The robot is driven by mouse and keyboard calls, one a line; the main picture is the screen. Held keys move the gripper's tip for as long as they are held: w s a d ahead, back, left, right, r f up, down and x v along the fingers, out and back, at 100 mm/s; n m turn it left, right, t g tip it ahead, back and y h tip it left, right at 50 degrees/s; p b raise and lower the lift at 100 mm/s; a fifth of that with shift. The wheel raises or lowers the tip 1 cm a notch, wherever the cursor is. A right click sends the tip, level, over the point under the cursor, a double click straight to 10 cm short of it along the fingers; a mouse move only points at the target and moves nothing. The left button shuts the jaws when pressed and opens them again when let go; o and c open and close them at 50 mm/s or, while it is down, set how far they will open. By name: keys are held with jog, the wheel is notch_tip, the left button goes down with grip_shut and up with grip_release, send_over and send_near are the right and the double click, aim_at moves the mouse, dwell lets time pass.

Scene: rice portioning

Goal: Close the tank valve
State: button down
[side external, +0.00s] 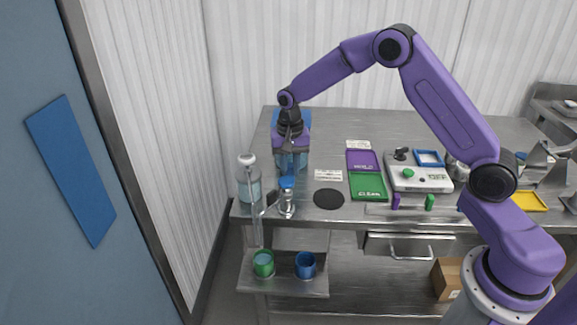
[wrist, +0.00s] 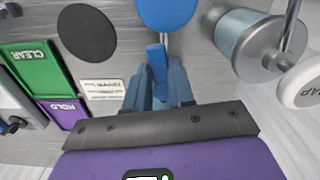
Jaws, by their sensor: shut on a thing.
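My gripper (wrist: 157,85) points down at the left end of the steel table, with its blue fingers close together on a small blue handle-like piece (wrist: 156,56), which I take to be the valve handle. In the side external view my gripper (side external: 290,140) is in front of a bluish tank (side external: 291,161), and its fingertips are hard to make out. A blue round top (wrist: 166,10) lies just beyond the handle; a blue top (side external: 287,182) also shows on a small metal stand. How far the valve is turned cannot be told.
A black disc (side external: 328,198), a green CLEAR pad (side external: 367,187) and a purple HOLD pad (side external: 361,160) lie to the right. Green (side external: 263,263) and blue (side external: 305,265) cups stand on the lower shelf.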

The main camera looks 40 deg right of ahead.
jog(key=n, duration=0.2)
jog(key=d+n, duration=0.1)
jog(key=n, duration=0.1)
jog(key=shift+s, duration=0.2)
jog(key=n, duration=0.2)
jog(key=d+n, duration=0.1)
jog(key=n, duration=0.2)
jog(key=d+n, duration=0.1)
jog(key=n, duration=0.1)
jog(key=shift+w+n, duration=0.1)
jog(key=shift+n, duration=0.2)
jog(key=shift+w+d+n, duration=0.2)
jog(key=shift+n, duration=0.9)
jog(key=shift+w+d+n, duration=0.15)
jog(key=shift+d+n, duration=0.05)
jog(key=shift+n, duration=0.9)
jog(key=c, duration=1)
grip_release()
jog(key=shift+o, duration=0.2)
notch_tip(320, 180, up, 18)
jog(key=shift+f, duration=0.25)
